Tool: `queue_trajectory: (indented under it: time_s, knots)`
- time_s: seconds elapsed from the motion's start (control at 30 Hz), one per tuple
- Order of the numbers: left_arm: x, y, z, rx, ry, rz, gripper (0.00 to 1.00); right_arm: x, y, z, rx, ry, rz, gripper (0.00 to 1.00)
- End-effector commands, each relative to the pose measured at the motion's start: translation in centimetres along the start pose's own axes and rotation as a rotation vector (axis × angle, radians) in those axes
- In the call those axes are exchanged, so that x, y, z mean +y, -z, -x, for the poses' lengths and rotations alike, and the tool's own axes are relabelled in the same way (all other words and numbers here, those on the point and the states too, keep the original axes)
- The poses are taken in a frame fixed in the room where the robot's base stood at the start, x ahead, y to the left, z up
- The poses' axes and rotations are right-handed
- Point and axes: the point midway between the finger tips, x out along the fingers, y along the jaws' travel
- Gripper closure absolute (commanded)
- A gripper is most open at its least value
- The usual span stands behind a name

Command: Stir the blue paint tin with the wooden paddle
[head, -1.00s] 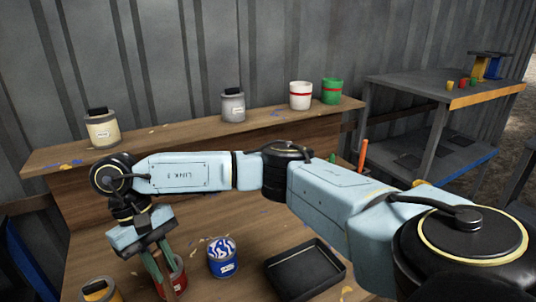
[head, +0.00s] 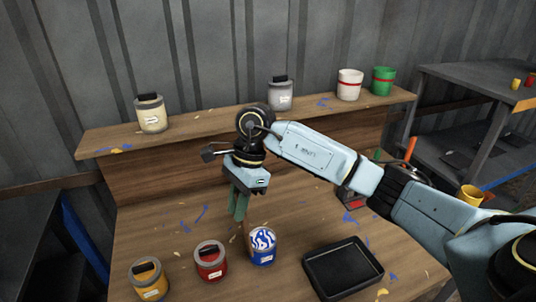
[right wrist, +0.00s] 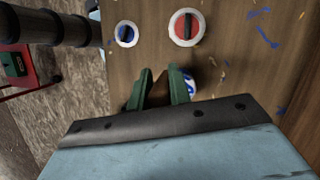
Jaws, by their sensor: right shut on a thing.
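The blue paint tin (head: 263,258) stands on the bench, open at the top with swirled blue and white paint showing. My right gripper (head: 239,214) is above and just left of it, with its green fingers pointing down. The fingers are shut on the wooden paddle (head: 247,238), a brown strip hanging at the tin's left edge. I cannot tell whether its lower end is behind, beside or in the tin. In the right wrist view the paddle (right wrist: 158,95) shows between the fingers, and the blue tin (right wrist: 189,85) is partly hidden by them. My left gripper is out of view.
A raised shelf (head: 215,125) behind carries several pots. A blue-and-white round object (right wrist: 126,34) is near the bench edge.

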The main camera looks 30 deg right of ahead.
Motion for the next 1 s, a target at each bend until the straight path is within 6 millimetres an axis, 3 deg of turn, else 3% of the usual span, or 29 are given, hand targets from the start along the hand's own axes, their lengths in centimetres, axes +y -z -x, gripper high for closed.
queue_trajectory:
  time_s: [0.7,0.83,1.0]
  knots:
    - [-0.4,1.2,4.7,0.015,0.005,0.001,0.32,-2.2,6.2,7.9,-0.152,0.440,-1.506,1.00]
    - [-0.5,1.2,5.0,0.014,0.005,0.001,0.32,-2.3,7.0,8.7,-0.177,0.484,-1.662,1.00]
    - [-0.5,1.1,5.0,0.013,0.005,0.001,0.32,-2.3,7.5,9.0,-0.191,0.506,-1.738,1.00]
